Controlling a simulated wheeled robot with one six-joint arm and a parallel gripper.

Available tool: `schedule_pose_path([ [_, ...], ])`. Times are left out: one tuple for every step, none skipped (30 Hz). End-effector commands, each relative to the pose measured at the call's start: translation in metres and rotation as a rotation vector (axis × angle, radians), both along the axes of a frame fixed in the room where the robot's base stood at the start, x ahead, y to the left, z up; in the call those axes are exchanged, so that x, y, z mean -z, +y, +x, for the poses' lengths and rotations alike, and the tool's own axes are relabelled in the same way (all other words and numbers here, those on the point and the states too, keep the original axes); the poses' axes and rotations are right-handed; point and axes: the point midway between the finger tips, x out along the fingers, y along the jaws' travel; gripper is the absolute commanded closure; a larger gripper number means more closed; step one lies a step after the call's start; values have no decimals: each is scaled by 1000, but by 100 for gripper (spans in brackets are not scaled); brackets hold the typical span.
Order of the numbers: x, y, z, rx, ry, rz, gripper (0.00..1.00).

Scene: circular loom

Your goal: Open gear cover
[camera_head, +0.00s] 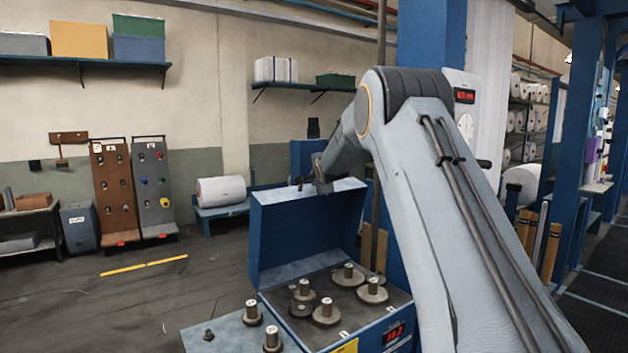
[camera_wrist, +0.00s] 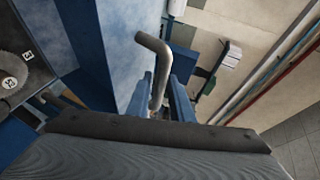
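The gear cover (camera_head: 303,232) is a blue lid standing upright at the back of the gear box (camera_head: 345,340), so the box is open. Several grey gears (camera_head: 326,313) with pale hubs show inside it. My gripper (camera_head: 318,187) is at the cover's top edge, partly hidden by my forearm. In the wrist view, the cover's bent grey handle (camera_wrist: 157,62) runs down between the two blue fingers of my gripper (camera_wrist: 160,104). The fingers sit close on both sides and appear shut on it; the contact itself is partly hidden. The cover's blue face (camera_wrist: 118,45) is left of the handle.
Loose gears (camera_head: 272,340) stand on a blue ledge (camera_head: 230,335) left of the box. A blue post (camera_head: 430,35) rises behind my arm. A white roll (camera_head: 221,190) lies on a rack at the wall. The floor to the left is clear.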

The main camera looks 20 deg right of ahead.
Motion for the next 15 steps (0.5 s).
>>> schedule_pose_path([
  [0,-2,0,2,1,0,80],
  [0,-2,0,2,1,0,80],
  [0,-2,0,3,1,0,80],
  [0,-3,0,4,0,1,80],
  [0,-3,-1,4,0,1,80],
  [0,-2,-2,4,0,1,80],
  [0,-2,-3,4,0,1,80],
  [-1,-2,-4,4,0,1,80],
  [-2,-2,-6,3,-1,1,80],
  [-3,-2,-9,3,-1,1,80],
  [-4,-2,-12,3,-1,1,80],
  [-5,-1,-16,3,-1,1,80],
  [-6,-1,-19,3,-1,1,80],
  [-7,-1,-23,3,-1,1,80],
  [-9,0,-29,3,-1,1,80],
])
